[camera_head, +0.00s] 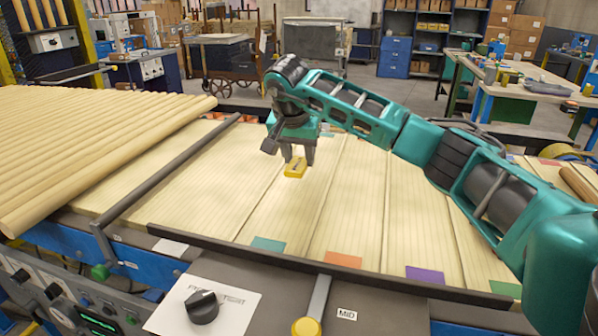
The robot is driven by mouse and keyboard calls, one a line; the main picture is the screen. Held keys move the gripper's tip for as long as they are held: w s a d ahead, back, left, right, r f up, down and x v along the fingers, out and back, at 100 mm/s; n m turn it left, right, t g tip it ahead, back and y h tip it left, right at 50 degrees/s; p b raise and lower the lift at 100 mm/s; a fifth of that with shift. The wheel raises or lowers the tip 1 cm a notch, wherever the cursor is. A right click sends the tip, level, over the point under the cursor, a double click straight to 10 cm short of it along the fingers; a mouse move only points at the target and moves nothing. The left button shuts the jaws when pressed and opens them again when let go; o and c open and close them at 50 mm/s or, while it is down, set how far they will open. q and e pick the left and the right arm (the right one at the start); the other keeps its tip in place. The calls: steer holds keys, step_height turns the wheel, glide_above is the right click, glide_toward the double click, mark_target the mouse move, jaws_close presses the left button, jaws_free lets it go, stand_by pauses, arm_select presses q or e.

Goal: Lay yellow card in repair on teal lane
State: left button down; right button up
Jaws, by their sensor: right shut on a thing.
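The yellow card (295,169) is a small yellow piece with a dark mark, toward the far part of the slatted wooden table. My right gripper (298,158) points down with its fingers at the card's back edge, shut on it. The card appears over the lane with the teal patch (268,244) at its near end, close to that lane's left seam. I cannot tell whether the card touches the wood. My left gripper is not in view.
Lanes with orange (342,260), purple (425,275) and green (505,289) patches lie to the right, partly under my right arm. A dark rail (320,265) crosses the near edge. Wooden rods (90,140) fill the left. A knob (202,307) and a yellow-tipped lever (308,325) sit in front.

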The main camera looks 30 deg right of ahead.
mark_target(298, 164)
steer(key=shift+f, duration=2.2)
steer(key=o, duration=1)
steer(key=shift+f, duration=0.15)
steer(key=v, duration=1.2)
